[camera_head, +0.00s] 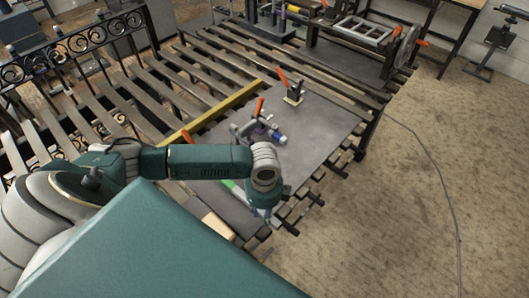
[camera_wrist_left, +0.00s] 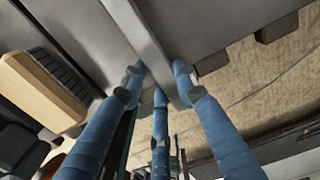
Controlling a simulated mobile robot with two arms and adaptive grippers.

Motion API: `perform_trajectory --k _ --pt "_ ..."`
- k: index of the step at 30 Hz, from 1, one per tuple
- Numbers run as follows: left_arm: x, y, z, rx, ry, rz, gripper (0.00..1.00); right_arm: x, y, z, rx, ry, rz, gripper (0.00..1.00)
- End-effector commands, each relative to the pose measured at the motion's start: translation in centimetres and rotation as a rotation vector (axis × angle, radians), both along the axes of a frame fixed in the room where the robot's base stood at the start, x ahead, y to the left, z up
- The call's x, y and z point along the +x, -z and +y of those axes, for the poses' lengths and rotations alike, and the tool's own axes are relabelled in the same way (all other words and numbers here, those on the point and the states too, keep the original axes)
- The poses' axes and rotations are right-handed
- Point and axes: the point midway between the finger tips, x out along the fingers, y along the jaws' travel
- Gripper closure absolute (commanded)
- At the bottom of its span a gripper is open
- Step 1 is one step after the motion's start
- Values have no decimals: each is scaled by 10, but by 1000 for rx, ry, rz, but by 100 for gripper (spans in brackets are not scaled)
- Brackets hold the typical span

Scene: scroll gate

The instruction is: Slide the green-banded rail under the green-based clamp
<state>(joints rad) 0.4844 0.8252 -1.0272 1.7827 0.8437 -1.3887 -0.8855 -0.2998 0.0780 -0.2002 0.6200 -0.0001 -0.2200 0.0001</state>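My left gripper (camera_head: 264,212) hangs at the near edge of the metal table (camera_head: 320,125). In the left wrist view its blue fingers (camera_wrist_left: 158,75) lie on both sides of a narrow grey bar (camera_wrist_left: 150,40), close to it; I cannot tell whether they press on it. No green band shows on this bar. A green strip (camera_head: 229,184) shows just below my left forearm, which hides most of what is around it; I cannot tell whether it belongs to rail or clamp. Orange-handled clamps stand on the table, one in the middle (camera_head: 260,107) and one farther back (camera_head: 283,78). My right gripper is not in view.
A tan block (camera_head: 218,226) lies left of my left gripper and also shows in the left wrist view (camera_wrist_left: 42,90). Slats and a yellow bar (camera_head: 215,112) run along the table's left side. A scrolled iron gate panel (camera_head: 85,42) stands at left. Open floor lies right, with a cable (camera_head: 440,165).

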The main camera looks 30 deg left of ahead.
Motion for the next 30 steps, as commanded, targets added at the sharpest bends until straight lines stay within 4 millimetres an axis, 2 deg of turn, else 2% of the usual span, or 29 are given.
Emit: perform_trajectory --k 1,3,14,17,24,30 --pt "0 0 0 0 0 -1 61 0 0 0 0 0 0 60" --pt "0 0 0 0 0 -1 49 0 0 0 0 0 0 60" --pt "1 -5 0 -1 0 -3 49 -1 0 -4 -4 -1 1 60" --pt "2 -17 0 -2 0 -4 49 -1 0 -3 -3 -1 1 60" --pt "2 -68 0 -1 0 -6 49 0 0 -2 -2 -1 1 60" --pt "1 -103 0 -1 0 -4 49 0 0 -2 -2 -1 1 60"
